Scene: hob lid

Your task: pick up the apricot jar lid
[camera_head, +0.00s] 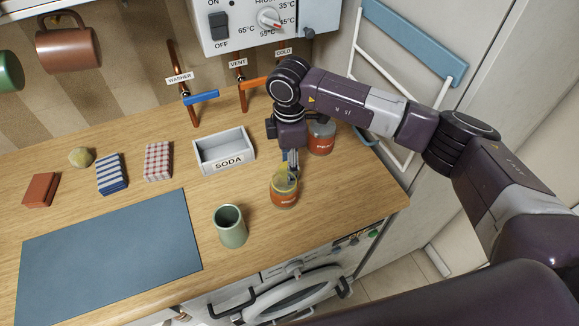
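A jar with an orange label (284,198) stands on the wooden counter near its front right. The label is too small to read, and its pale yellowish top (281,177) is partly covered by my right gripper. My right gripper (291,172) points down at this jar, with its fingertips at the top's back right edge. The fingers look close together, but I cannot tell whether they grip the lid. A second jar with a red label (321,138) stands behind to the right, partly hidden by my arm. My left gripper is not in view.
A green cup (231,227) stands just left of the jar. A white SODA tray (224,164) is behind it. Pipes with handles (202,97) line the wall.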

